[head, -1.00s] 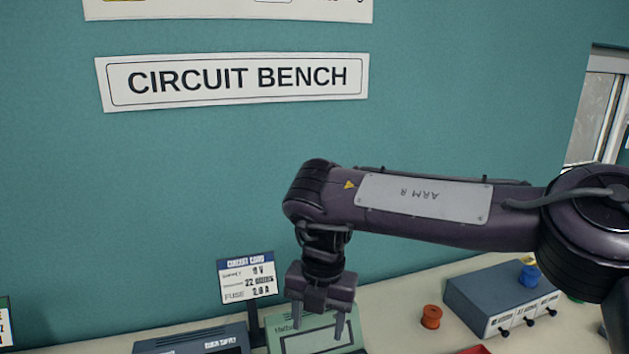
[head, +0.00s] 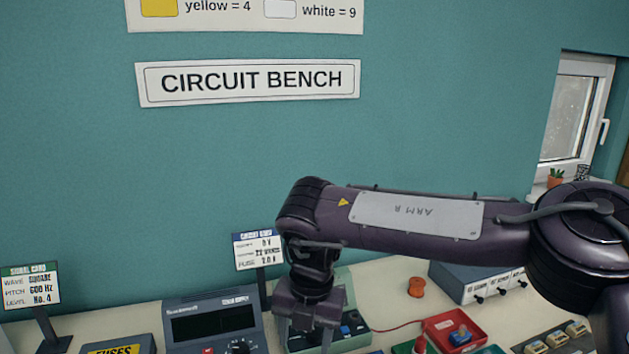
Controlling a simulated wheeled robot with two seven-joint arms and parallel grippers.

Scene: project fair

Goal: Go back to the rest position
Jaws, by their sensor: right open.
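My right gripper (head: 305,336) hangs fingers down at the end of my dark purple right arm, which comes in from the right. It is open, with nothing seen between its fingers. It is in front of a green meter-like device (head: 345,299) and hides part of it. I cannot tell its height above the bench. My left gripper is not in view.
The bench (head: 395,275) is crowded: a dark power supply (head: 213,318), a circuit card sign (head: 257,250), a signal card stand (head: 31,287), an orange spool (head: 416,287), a red tray (head: 470,328) and a grey-blue box (head: 459,282). A teal wall stands behind.

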